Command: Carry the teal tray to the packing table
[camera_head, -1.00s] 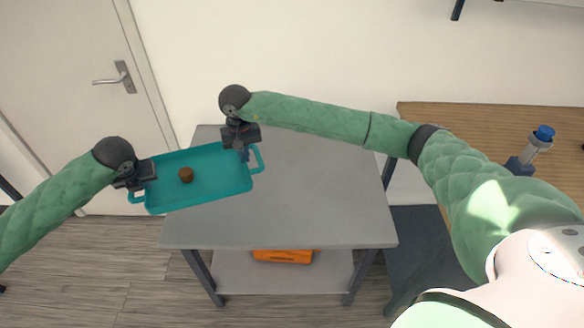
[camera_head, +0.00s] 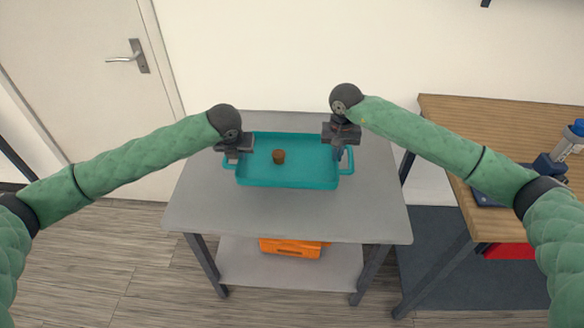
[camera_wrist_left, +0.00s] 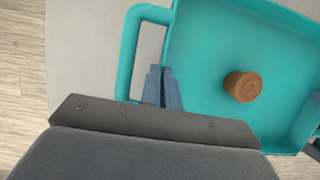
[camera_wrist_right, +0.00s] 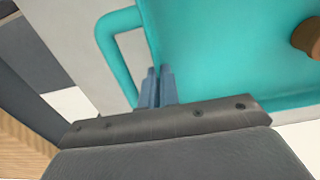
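The teal tray (camera_head: 310,174) is over the middle of the grey table (camera_head: 195,206) in the head view, looking level; I cannot tell whether it touches the tabletop. A small brown round piece (camera_head: 279,157) lies in it, left of centre. My left gripper (camera_head: 233,158) is at the tray's left handle and my right gripper (camera_head: 341,152) at its right handle. In the left wrist view the fingers (camera_wrist_left: 161,88) are close together at the handle's tray end. The right wrist view shows the same for the right fingers (camera_wrist_right: 160,86). The gripped parts are partly hidden.
An orange case (camera_head: 290,247) lies on the grey table's lower shelf. A wooden-topped table (camera_head: 455,125) stands at the right, with a blue-and-grey device (camera_head: 560,152) on it. A door (camera_head: 85,80) is at the left. The grey tabletop around the tray is clear.

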